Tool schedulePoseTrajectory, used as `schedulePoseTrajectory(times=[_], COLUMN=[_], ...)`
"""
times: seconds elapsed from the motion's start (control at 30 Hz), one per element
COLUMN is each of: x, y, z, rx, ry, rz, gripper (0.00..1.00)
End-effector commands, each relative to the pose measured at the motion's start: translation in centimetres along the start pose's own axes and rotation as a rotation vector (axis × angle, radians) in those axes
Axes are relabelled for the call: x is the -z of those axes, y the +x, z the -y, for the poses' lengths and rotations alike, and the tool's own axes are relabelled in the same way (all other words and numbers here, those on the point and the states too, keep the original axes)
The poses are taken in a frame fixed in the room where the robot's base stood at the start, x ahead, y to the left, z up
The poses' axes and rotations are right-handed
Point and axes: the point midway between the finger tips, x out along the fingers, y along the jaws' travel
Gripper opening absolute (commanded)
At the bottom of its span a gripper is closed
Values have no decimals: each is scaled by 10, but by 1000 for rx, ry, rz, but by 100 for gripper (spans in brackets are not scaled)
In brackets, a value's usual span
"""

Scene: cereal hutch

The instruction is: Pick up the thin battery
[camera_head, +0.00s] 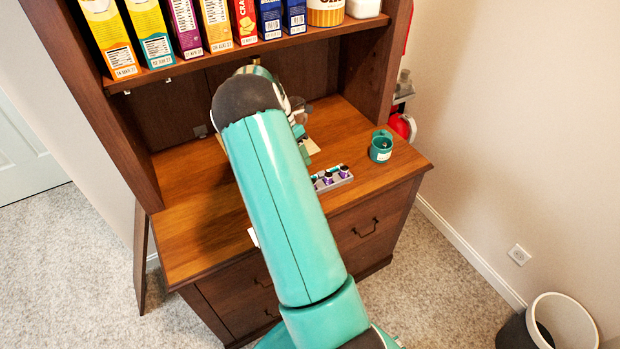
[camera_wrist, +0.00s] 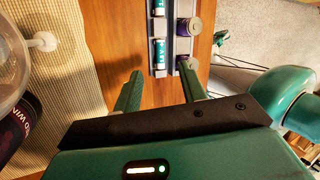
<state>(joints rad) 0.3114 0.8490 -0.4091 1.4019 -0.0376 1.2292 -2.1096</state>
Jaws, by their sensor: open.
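In the wrist view, two thin batteries with teal and white wraps lie end to end in the left channel of a grey tray (camera_wrist: 174,52). The nearer thin battery (camera_wrist: 159,52) is whole in view; the farther one (camera_wrist: 158,8) is cut by the top edge. Two thicker purple batteries (camera_wrist: 193,26) are in the right channel. My gripper (camera_wrist: 160,84) is open and empty, its fingers on either side of the tray's near end in the picture. In the head view the tray (camera_head: 334,184) is partly hidden by my arm, and my fingertips cannot be made out.
Cereal boxes (camera_head: 108,45) line the shelf above. In the wrist view, a clear rounded object (camera_wrist: 20,45) and a woven mat (camera_wrist: 75,70) are at left. The counter's left part is clear.

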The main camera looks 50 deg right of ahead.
Motion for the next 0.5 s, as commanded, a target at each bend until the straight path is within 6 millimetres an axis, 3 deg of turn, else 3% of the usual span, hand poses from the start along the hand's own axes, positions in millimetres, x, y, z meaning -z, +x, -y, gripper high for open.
schedulePoseTrajectory(times=[0.17,0.5], x=[1,3], y=[13,58], z=[0,-1], rx=[0,1], ry=[0,0], rz=[1,0], gripper=[41,41])
